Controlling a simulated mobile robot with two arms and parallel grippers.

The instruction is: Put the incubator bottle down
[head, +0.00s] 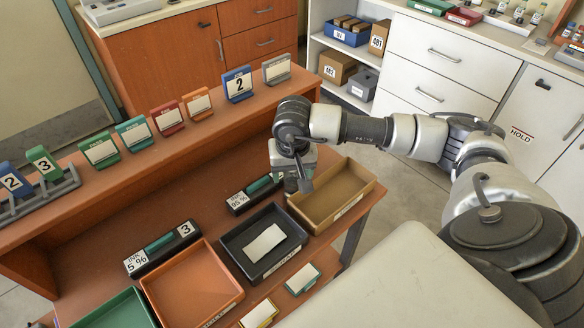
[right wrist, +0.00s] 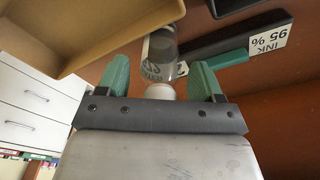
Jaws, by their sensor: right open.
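The incubator bottle (right wrist: 160,58) is a grey, see-through bottle with printed text and a pale cap, clearest in the right wrist view. It is between the two green fingers of my right gripper (right wrist: 162,78), which are open with a gap on each side. In the head view my right gripper (head: 299,183) points down at the desk, between the tan tray (head: 357,200) and the INK 95 % block (head: 240,201). The gripper largely hides the bottle there. I cannot tell whether its base touches the desk. My left gripper is not in view.
A black tray (head: 237,240) with a pale card and an orange tray (head: 228,297) lie left of the tan tray. A green tray (head: 115,312) and the INK 5 % block (head: 137,263) are further left. Card stands line the raised shelf (head: 215,127) behind.

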